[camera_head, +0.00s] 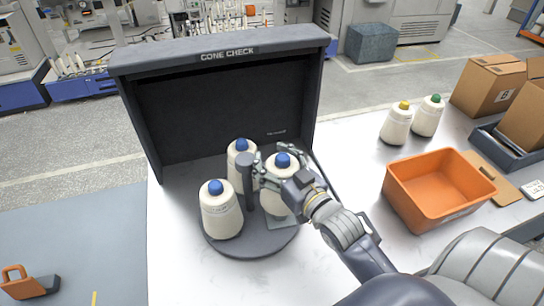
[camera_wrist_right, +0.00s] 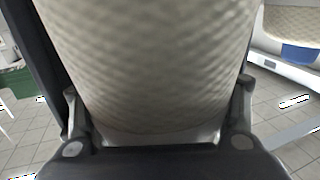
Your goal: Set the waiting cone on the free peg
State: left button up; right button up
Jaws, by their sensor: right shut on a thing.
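My right gripper (camera_head: 285,176) is shut around a cream yarn cone with a blue top (camera_head: 277,201), at the right side of a dark round tray (camera_head: 254,243). The cone stands about upright; whether its base touches the tray or sits on a peg is hidden. In the right wrist view this cone (camera_wrist_right: 150,70) fills the space between the fingers. Two more blue-topped cones stand on the tray, one at the front left (camera_head: 221,213) and one at the back (camera_head: 236,170). A dark post (camera_head: 248,182) rises in the tray's middle. No bare peg shows clearly. My left gripper is out of view.
On the white table (camera_head: 345,180) to the right are a yellow-topped cone (camera_head: 396,126), a green-topped cone (camera_head: 428,118), an orange bin (camera_head: 430,200) and cardboard boxes (camera_head: 487,85).

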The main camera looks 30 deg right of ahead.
jog(key=shift+s+a+f, duration=0.15)
jog(key=shift+s+f, duration=0.05)
jog(key=shift+f, duration=0.3)
jog(key=shift+s, duration=0.1)
jog(key=shift+r, duration=0.25)
jog(key=shift+f, duration=0.3)
jog(key=shift+f+b, duration=0.35)
jog(key=shift+f, duration=0.75)
jog(key=shift+w+r, duration=0.1)
jog(key=shift+w, duration=0.1)
